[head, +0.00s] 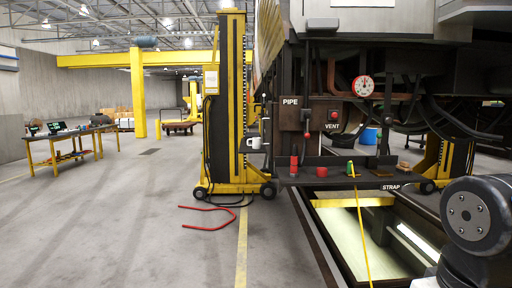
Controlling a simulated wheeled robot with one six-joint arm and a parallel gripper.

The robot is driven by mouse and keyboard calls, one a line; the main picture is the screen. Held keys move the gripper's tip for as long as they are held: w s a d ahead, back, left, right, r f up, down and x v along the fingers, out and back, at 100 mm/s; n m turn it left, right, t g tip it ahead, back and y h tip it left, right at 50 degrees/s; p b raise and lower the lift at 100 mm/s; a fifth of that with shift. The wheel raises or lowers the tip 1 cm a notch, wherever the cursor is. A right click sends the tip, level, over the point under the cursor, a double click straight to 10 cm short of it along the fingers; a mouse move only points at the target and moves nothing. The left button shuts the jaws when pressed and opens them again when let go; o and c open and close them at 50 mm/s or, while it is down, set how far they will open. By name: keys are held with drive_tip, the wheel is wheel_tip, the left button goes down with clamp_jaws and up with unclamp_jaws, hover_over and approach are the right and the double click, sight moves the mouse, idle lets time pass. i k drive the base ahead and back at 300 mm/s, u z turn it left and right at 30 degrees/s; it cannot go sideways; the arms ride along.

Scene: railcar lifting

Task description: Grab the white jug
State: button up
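A small white jug-like vessel (254,143) shows in the head view, left of centre, at the right side of the yellow and black lifting column (228,100). It appears to stand at about the height of the dark shelf's upper parts; what supports it is too small to tell. A dark part sticks out at its left side. My gripper is not in view. Only a grey joint of my arm shows at the lower right, well apart from the vessel.
A dark shelf (340,180) under the railcar holds a red cup (321,172) and other small items. An open lit pit (375,240) with a yellow strap (360,235) lies in front. A red bent bar (208,223) lies on the floor. Floor at left is mostly clear.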

sight(257, 144)
drive_tip(key=k, duration=0.55)
drive_tip(key=u, duration=0.4)
drive_tip(key=i, duration=0.9)
drive_tip(key=u, duration=0.75)
drive_tip(key=i, duration=2.45)
drive_tip(key=u, duration=0.25)
drive_tip(key=i, duration=2.4)
drive_tip(key=z, duration=0.7)
drive_tip(key=i, duration=1.15)
drive_tip(key=z, duration=1.95)
drive_tip(key=i, duration=1)
drive_tip(key=z, duration=0.7)
drive_tip(key=i, duration=0.5)
drive_tip(key=u, duration=0.05)
